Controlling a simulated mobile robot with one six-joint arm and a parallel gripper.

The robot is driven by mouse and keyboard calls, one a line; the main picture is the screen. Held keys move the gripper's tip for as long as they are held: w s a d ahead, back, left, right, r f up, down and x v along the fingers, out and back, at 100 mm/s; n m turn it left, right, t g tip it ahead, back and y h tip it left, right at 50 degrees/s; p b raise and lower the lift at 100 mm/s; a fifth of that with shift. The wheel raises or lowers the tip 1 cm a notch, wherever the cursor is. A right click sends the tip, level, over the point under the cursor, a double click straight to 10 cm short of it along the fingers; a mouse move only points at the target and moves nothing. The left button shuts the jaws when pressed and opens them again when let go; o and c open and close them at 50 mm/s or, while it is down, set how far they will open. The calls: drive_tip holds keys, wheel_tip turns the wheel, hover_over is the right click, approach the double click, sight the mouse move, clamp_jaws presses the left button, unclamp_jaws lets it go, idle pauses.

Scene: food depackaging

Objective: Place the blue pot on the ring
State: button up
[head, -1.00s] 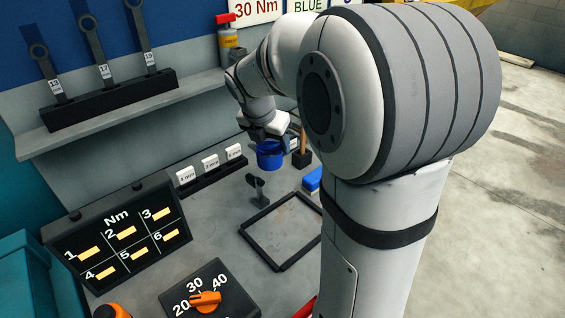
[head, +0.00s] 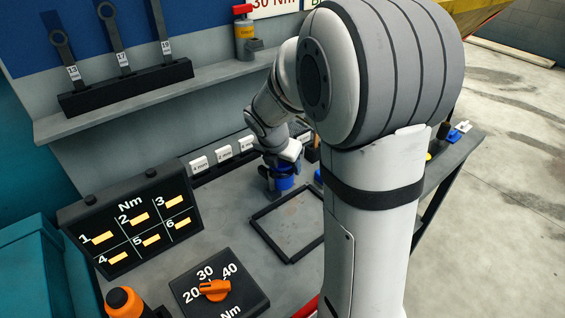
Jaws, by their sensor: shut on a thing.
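The blue pot (head: 285,183) is low over the bench, just behind the black square frame, and partly covered by my gripper. My gripper (head: 279,171) is shut on the pot from above; its fingertips are small and hard to make out. A small dark stand (head: 266,181) shows beside the pot on its left, close against it in the picture. I cannot make out a ring on it, nor whether the pot touches it or rests on anything.
A black square frame (head: 290,226) lies flat on the bench in front. Labelled white blocks (head: 199,165) line the back below a shelf (head: 110,112) with wrenches.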

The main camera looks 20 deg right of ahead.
drive_tip(key=o, duration=1)
drive_tip(key=shift+f, duration=0.1)
drive_tip(key=shift+c, duration=0.2)
